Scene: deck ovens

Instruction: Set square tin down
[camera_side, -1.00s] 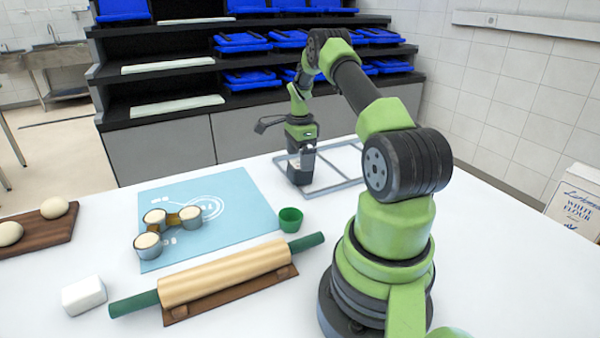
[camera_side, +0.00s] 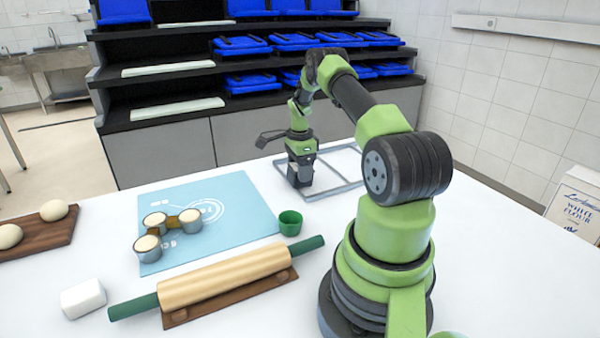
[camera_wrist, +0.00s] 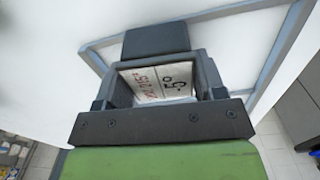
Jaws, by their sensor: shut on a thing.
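My gripper (camera_side: 300,178) points down at the back of the white table, over the left part of a grey metal frame (camera_side: 348,184). In the wrist view its dark jaws (camera_wrist: 160,80) are closed around the square tin (camera_wrist: 163,82), whose pale face with red and black print shows between them. The tin's sides are mostly hidden by the jaws. In the side view the jaws hide the tin, and I cannot tell whether its underside touches the surface. The grey frame also shows around the gripper in the wrist view (camera_wrist: 285,55).
A blue mat (camera_side: 225,225) with three joined dough-filled tins (camera_side: 148,250) lies left of the frame. A green cup (camera_side: 290,222), a rolling pin (camera_side: 225,278), a white block (camera_side: 83,298) and a dough board (camera_side: 40,236) stand nearer. Dark shelves (camera_side: 170,115) rise behind.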

